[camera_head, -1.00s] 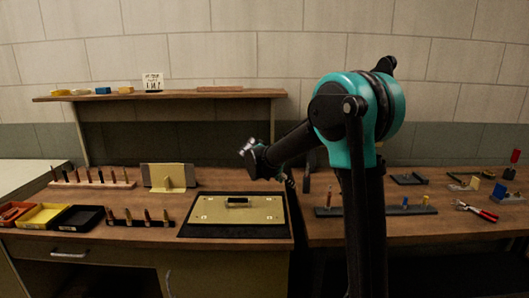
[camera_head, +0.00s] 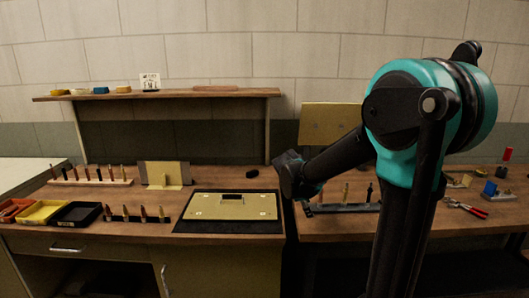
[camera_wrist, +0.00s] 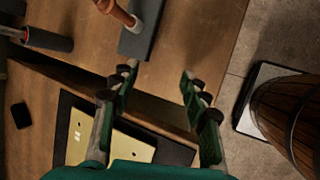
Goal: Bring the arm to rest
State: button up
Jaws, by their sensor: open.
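My arm runs from the right side of the head view in toward the middle. My gripper (camera_head: 295,178) is beside the right edge of the dark mat, above the gap between the two benches. Its fingers are hard to make out there. In the wrist view my gripper (camera_wrist: 158,80) shows two separated fingers with nothing held between them. A corner of the plate (camera_wrist: 90,135) also shows in the wrist view.
A rack with upright tools (camera_head: 340,208) stands near my gripper on the right bench. A tan panel (camera_head: 328,118) stands behind my forearm. Pliers (camera_head: 466,209) lie at right. A small black object (camera_head: 252,173) lies behind the mat. A brown barrel-like object (camera_wrist: 290,105) is at right.

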jog(key=s+d+f+m+y, duration=0.1)
jog(key=s+f+m+y, duration=0.1)
jog(key=s+f+m, duration=0.3)
jog(key=s+d+f+m+y, duration=0.2)
jog(key=s+f+m, duration=0.3)
jog(key=s+m, duration=0.7)
jog(key=s, duration=0.6)
jog(key=shift+s+d+g, duration=0.2)
jog(key=shift+d+g, duration=0.05)
jog(key=shift+g, duration=0.15)
jog(key=shift+f, duration=0.1)
